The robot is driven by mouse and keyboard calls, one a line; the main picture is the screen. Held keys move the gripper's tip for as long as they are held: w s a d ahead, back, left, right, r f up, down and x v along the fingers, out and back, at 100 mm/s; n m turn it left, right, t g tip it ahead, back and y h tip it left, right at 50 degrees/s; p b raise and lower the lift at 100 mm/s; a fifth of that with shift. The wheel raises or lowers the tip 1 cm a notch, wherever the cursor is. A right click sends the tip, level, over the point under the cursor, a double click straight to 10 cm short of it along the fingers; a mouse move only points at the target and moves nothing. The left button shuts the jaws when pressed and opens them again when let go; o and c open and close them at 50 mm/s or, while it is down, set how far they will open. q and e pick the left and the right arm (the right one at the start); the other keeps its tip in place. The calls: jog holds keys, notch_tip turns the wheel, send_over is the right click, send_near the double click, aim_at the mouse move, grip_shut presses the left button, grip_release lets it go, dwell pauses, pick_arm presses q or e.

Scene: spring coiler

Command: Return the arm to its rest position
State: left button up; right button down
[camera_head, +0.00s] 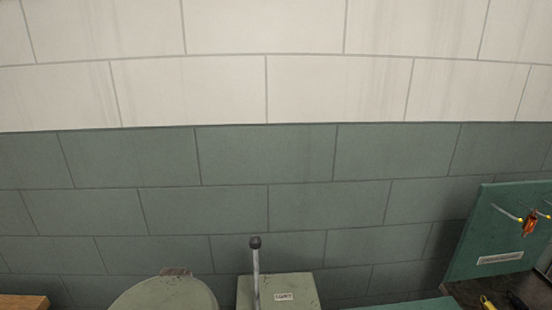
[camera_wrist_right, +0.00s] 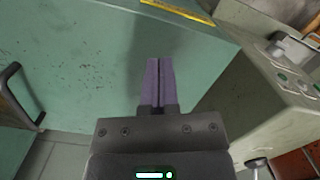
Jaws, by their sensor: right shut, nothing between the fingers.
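My right gripper (camera_wrist_right: 158,84) shows in the right wrist view, with its two purple fingers together and nothing between them. It is in front of a worn green metal panel (camera_wrist_right: 85,65), and I cannot tell how far apart they are. Neither of my arms shows in the head view. My left gripper is not in view.
In the right wrist view, a dark handle (camera_wrist_right: 16,98) is at left and a grey-green control box (camera_wrist_right: 270,90) with knobs at right. The head view shows a lever (camera_head: 255,270) with a dark knob, a rounded green housing (camera_head: 165,294) and a green tool board (camera_head: 490,235).

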jog(key=shift+n+t, duration=0.3)
jog(key=shift+n, duration=0.2)
jog(key=a, duration=0.2)
jog(key=s+a, duration=0.1)
jog(key=a, duration=0.2)
jog(key=s+a+f, duration=0.1)
jog(key=a, duration=0.1)
jog(key=shift+s+a, duration=0.15)
jog(key=shift+s, duration=0.05)
jog(key=s+a+r+m+t, duration=0.4)
jog(key=s+a+r, duration=0.3)
jog(key=a+r, duration=0.2)
jog(key=s+f+g+b, duration=0.1)
jog(key=s+f+b, duration=0.15)
jog(key=f, duration=1.05)
jog(key=s+f+g+b, duration=0.1)
jog(key=f+b, duration=0.3)
jog(key=f, duration=1)
pick_arm(q)
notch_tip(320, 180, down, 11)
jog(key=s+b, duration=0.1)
jog(key=b, duration=0.3)
pick_arm(e)
jog(key=s+d+f, duration=0.3)
jog(key=s+f, duration=0.9)
jog(key=shift+s+f+g, duration=0.35)
jog(key=shift+g, duration=0.05)
